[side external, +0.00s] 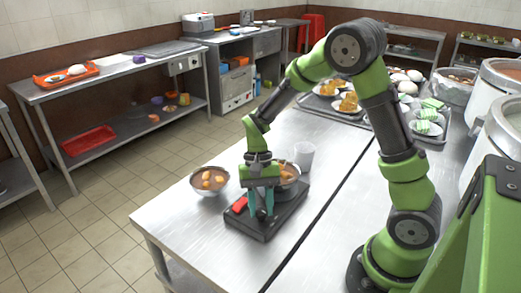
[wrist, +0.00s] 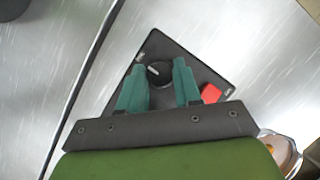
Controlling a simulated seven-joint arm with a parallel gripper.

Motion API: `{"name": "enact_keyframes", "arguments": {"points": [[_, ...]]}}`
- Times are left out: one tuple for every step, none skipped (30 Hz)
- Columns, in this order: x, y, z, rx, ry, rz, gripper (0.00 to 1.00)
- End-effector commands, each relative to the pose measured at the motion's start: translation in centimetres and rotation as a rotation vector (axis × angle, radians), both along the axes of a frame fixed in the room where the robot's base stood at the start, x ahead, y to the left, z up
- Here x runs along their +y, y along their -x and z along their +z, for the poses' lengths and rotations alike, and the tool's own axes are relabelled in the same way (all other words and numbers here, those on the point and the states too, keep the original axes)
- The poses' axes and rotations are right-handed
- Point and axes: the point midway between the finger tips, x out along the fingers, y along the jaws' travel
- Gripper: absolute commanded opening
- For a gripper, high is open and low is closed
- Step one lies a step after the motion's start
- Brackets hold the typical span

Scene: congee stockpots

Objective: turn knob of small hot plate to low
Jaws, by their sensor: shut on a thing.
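The small hot plate (side external: 262,232) is a dark slab near the front of the steel table. A metal pan of food (side external: 291,172) stands on its back part, partly hidden by my gripper. The round black knob (wrist: 160,73) shows in the wrist view, with a white pointer line on top aimed to the upper left. A red switch (wrist: 211,93) sits beside it, also visible in the side view (side external: 239,205). My gripper (side external: 262,214) points down over the plate. Its teal fingers (wrist: 162,78) are shut on the knob, one on each side. The small markings are unreadable.
A bowl of food (side external: 209,181) stands left of the hot plate, and a pale cup (side external: 304,155) stands behind it. Trays with plates and wrapped items (side external: 427,120) and large pots (side external: 497,85) fill the back right. The table's front left is clear.

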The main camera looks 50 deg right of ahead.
Motion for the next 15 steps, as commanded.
{"name": "enact_keyframes", "arguments": {"points": [[-0.02, -0.1, 0.1, -0.003, 0.0, -0.003, 0.03], [-0.03, -0.1, 0.09, -0.003, 0.0, -0.003, 0.36], [-0.03, -0.1, 0.09, -0.003, 0.0, -0.003, 0.43], [-0.03, -0.1, 0.08, -0.003, 0.0, -0.003, 0.47], [-0.03, -0.08, 0.08, -0.002, -0.001, -0.003, 0.52], [-0.02, -0.08, 0.07, -0.001, 0.0, -0.003, 0.58], [-0.03, -0.07, 0.06, -0.002, 0.0, -0.002, 0.58], [-0.02, -0.06, 0.05, -0.002, 0.0, -0.002, 0.58], [-0.02, -0.05, 0.04, -0.001, 0.0, -0.001, 0.58], [-0.02, -0.05, 0.03, -0.001, 0.0, -0.001, 0.58], [-0.02, -0.03, 0.03, 0.0, 0.0, -0.001, 0.58], [-0.02, -0.03, 0.03, 0.0, 0.0, -0.001, 0.58], [-0.01, -0.03, 0.02, 0.0, 0.0, -0.001, 0.58], [-0.02, -0.03, 0.03, -0.001, -0.001, 0.0, 0.58], [-0.03, -0.06, 0.1, -0.001, -0.001, 0.0, 0.58]]}}
